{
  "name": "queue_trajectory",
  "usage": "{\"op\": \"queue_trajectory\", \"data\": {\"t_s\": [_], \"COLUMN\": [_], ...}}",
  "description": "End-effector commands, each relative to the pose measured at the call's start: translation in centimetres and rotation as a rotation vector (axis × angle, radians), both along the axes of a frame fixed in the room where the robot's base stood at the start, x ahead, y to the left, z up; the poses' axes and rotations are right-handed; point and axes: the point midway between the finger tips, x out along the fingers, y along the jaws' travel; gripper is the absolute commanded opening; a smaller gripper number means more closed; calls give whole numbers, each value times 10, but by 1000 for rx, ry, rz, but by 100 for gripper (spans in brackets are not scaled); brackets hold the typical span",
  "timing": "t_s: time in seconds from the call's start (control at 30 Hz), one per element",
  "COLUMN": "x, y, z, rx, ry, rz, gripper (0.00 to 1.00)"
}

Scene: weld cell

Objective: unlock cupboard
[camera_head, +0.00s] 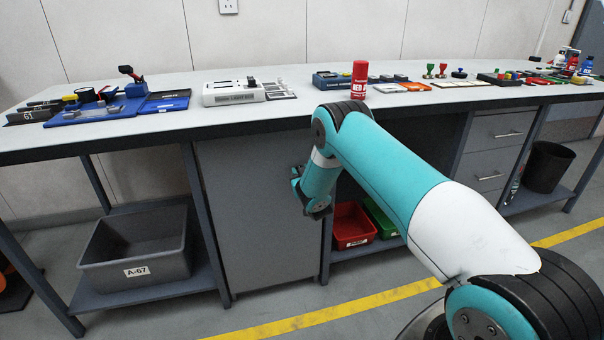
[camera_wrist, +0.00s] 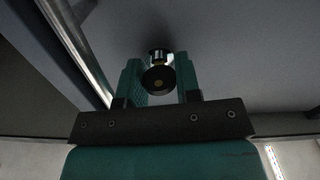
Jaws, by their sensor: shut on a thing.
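The cupboard (camera_head: 255,215) is a grey door under the bench, left of my arm. Its grey face also fills much of the wrist view (camera_wrist: 240,50). My gripper (camera_wrist: 160,80) is at the cupboard front, near the door's right edge in the head view. Its two teal fingers are shut on a small round dark knob (camera_wrist: 158,78) with a brass-coloured centre. The knob stands in front of the cupboard face, with a shiny metal part behind it. Whether it is a key or a fixed lock knob, I cannot tell. In the head view my arm hides the knob.
The bench top (camera_head: 190,110) above holds several tools and a red spray can (camera_head: 359,80). A grey bin (camera_head: 135,250) sits on the shelf at left. A red bin (camera_head: 352,225) and a green bin (camera_head: 382,217) sit right of the cupboard. The floor in front is clear.

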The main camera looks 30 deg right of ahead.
Motion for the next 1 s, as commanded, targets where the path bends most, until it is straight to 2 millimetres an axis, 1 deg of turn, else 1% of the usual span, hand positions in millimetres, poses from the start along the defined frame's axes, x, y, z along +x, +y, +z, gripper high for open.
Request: {"op": "queue_trajectory", "data": {"t_s": [1.0], "x": [1], "y": [1], "z": [-1], "rx": [-917], "ry": [264], "rz": [-1], "gripper": [7]}}
